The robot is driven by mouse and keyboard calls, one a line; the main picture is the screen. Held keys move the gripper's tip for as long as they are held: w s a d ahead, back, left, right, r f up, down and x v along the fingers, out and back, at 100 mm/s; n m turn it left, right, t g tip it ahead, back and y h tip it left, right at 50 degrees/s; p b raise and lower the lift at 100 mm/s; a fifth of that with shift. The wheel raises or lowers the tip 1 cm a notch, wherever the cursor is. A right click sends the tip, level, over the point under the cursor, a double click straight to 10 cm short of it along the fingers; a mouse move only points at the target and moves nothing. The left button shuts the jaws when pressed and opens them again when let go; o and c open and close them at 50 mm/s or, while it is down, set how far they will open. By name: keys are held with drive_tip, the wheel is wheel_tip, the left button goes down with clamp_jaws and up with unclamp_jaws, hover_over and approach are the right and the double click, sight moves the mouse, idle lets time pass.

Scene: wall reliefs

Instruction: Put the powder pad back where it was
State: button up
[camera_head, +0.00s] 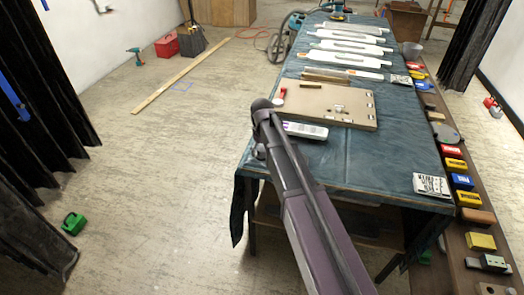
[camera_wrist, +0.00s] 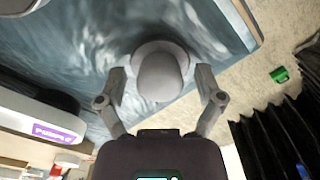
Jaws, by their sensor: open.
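A grey, round-topped object that looks like the powder pad (camera_wrist: 160,76) stands on the blue cloth in the wrist view, with a wider round base behind its knob. My gripper (camera_wrist: 161,84) is open, with one finger on each side of the knob. Clear gaps show between the knob and both fingers. In the head view my arm reaches over the near left corner of the table, and a small pale part of the pad (camera_head: 259,152) shows beside it at the cloth's edge. The fingers are hidden there.
A white device with a purple label (camera_wrist: 45,125) lies beside the pad; it also shows in the head view (camera_head: 305,130). A beige board (camera_head: 325,103) lies behind it. Several coloured blocks and a grey disc (camera_head: 445,133) line the right ledge. The near cloth is mostly clear.

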sight(262, 148)
drive_tip(key=shift+r, duration=0.2)
wheel_tip(262, 148, up, 12)
drive_tip(key=p, duration=1.2)
idle(0.8)
drive_tip(key=s+d+m, duration=0.6)
drive_tip(key=s+d, duration=1)
drive_tip(key=s, duration=0.4)
drive_tip(key=shift+s+d, duration=0.2)
drive_tip(key=shift+d, duration=0.15)
